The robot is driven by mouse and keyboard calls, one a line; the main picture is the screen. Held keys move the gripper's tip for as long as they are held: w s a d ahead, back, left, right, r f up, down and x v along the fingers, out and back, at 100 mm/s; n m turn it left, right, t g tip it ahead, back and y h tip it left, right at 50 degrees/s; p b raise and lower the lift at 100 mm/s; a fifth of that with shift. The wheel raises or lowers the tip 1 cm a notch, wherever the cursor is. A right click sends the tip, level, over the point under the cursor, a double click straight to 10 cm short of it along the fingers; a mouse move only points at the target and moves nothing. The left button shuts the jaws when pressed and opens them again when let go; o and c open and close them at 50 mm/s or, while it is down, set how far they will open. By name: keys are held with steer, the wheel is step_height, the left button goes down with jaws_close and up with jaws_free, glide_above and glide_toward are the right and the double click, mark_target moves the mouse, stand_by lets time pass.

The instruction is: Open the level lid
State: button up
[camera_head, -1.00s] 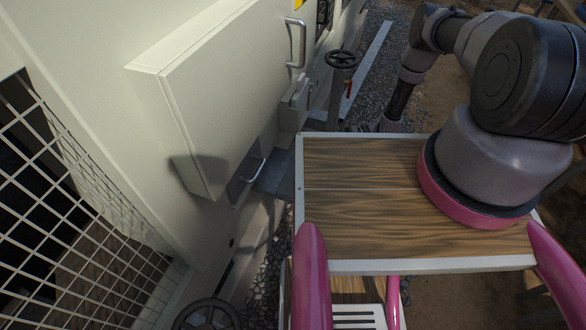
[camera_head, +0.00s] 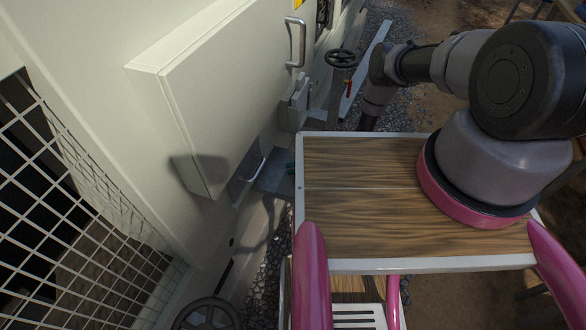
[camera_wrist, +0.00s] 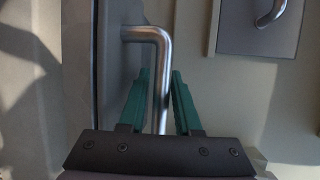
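A bent metal handle (camera_wrist: 161,75) on a grey panel (camera_wrist: 120,65) fills the middle of the wrist view. My gripper (camera_wrist: 160,75) has two green fingers, spread apart, one on each side of the handle's long bar. The fingers are open, and I cannot tell whether either one touches the bar. In the head view a small lid with a metal handle (camera_head: 255,168) shows low under the large cabinet box. The rest of my gripper is hidden there behind my body.
A second metal handle (camera_wrist: 270,12) sits on a grey plate at the wrist view's upper right. The head view shows a large cabinet door (camera_head: 225,90), a valve wheel (camera_head: 341,58), another wheel (camera_head: 207,315) and a wire grille (camera_head: 70,210). Gravel lies between machine and robot.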

steer(key=shift+a, duration=0.3)
jaws_close()
stand_by(1.3)
